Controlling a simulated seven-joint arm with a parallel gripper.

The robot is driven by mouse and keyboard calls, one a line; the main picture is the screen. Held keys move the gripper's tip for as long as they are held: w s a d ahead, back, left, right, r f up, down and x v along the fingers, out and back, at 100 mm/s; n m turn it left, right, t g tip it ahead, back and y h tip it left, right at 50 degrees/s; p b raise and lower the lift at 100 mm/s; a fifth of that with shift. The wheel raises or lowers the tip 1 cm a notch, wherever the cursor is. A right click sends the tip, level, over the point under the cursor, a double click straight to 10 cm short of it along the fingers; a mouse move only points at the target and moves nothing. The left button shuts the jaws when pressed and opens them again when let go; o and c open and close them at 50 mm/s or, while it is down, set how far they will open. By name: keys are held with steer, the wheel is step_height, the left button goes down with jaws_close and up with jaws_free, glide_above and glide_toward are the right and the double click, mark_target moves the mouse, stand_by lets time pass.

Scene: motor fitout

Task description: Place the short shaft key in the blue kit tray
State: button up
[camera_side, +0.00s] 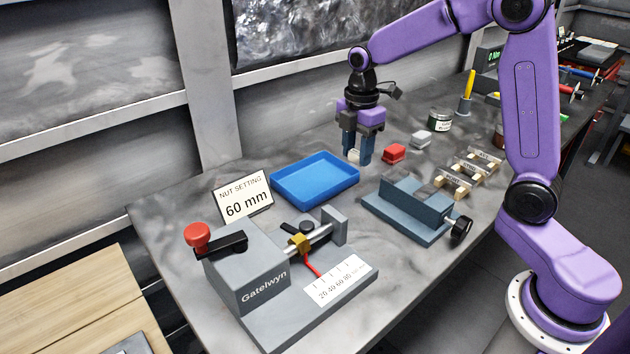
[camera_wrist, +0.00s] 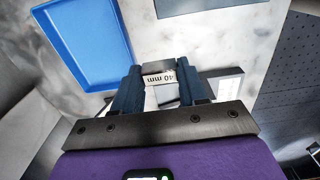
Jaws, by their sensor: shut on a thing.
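My gripper (camera_side: 357,155) is shut on a small pale grey block marked "40 mm" (camera_wrist: 158,78), held between the fingertips in the wrist view. I cannot tell for sure whether this block is the short shaft key. In the side view, the fingers hide most of it. The blue kit tray (camera_side: 316,202) lies on the bench to the left of my gripper and looks empty. It also shows at the upper left of the wrist view (camera_wrist: 117,38). My gripper is beside the tray, off its right end, not over it.
A red block (camera_side: 394,153) and a light grey block (camera_side: 421,138) lie right of my gripper. A blue-grey vise-like fixture (camera_side: 411,211) stands in front. Labelled wooden supports (camera_side: 466,172) are farther right. The Gatelwyn device (camera_side: 247,279) and "60 mm" sign (camera_side: 245,200) stand near the tray.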

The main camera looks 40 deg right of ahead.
steer(key=w+f, duration=0.5)
steer(key=w, duration=0.4)
glide_above(315, 183)
step_height(315, 183, down, 4)
steer(key=shift+s+f, duration=0.15)
steer(key=shift+w+f, duration=0.15)
steer(key=shift+f, duration=0.8)
steer(key=shift+w+f, duration=0.1)
steer(key=shift+f, duration=0.8)
steer(key=shift+f, duration=0.15)
steer(key=o, duration=1.1)
step_height(315, 183, up, 12)
steer(key=shift+r, duration=0.2)
